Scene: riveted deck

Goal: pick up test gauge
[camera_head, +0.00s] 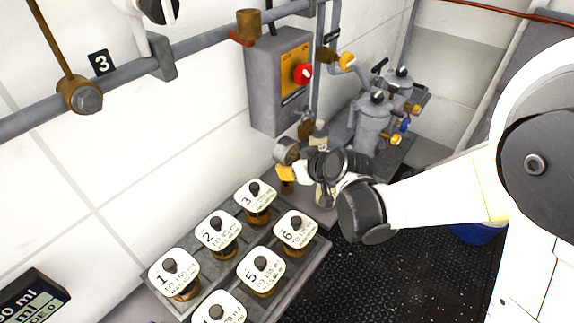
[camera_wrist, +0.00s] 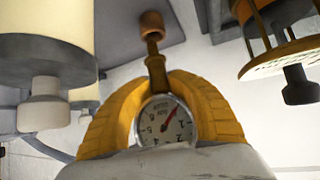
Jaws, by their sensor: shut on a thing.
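The test gauge (camera_wrist: 165,123) has a round white dial with a red needle. A brass stem runs from it to a copper-coloured end. My gripper (camera_wrist: 165,85) has its yellow fingers closed around the gauge from both sides, and the dial faces the wrist camera. In the head view my gripper (camera_head: 286,172) is beside the wall, just behind the tray of jars. A round grey body (camera_head: 287,150) just above the fingers appears to be the gauge's case. The brown end of the stem shows below them. I cannot tell whether that end touches the surface below.
A grey tray (camera_head: 318,262) of numbered, white-lidded jars stands in front of the gripper. Bottles (camera_head: 320,135) stand close to its right. A grey box (camera_head: 280,85) with a red knob hangs on the wall above. Grey canisters (camera_head: 373,122) stand further right.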

